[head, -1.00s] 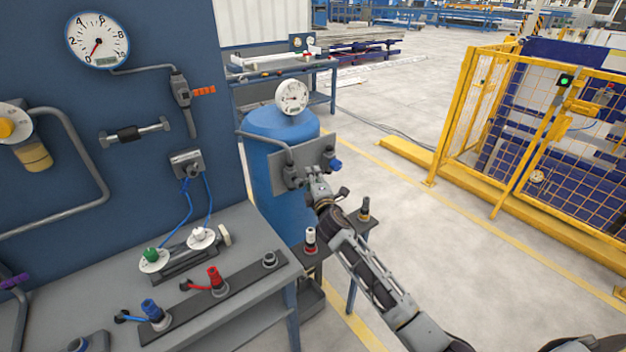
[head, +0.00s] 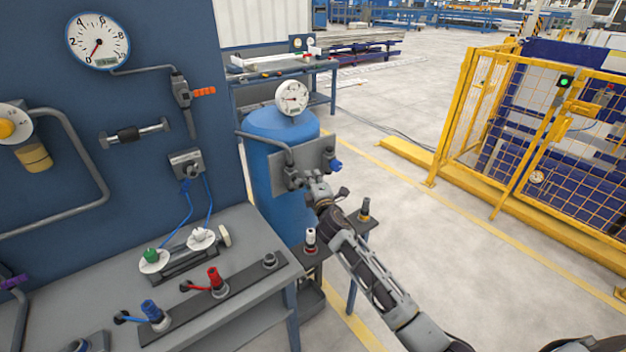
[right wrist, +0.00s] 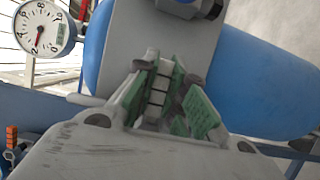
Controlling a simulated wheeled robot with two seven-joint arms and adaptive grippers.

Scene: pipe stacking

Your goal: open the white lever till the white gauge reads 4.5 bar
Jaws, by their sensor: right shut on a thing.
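The white gauge (head: 292,96) stands on top of the blue tank; it also shows in the right wrist view (right wrist: 42,28), turned on its side. Its red needle points down in that view, and I cannot read an exact value. My right gripper (head: 312,177) is at the lower edge of the grey plate (head: 316,157) in front of the tank. In the right wrist view its green-padded fingers (right wrist: 172,98) are shut on the white lever, which is mostly hidden between them. My left gripper is out of view.
A blue knob (head: 335,165) sits at the plate's right side. The blue panel at left carries another gauge (head: 97,41) and an orange handle (head: 204,91). A small stand with a white-topped fitting (head: 311,236) is below my arm.

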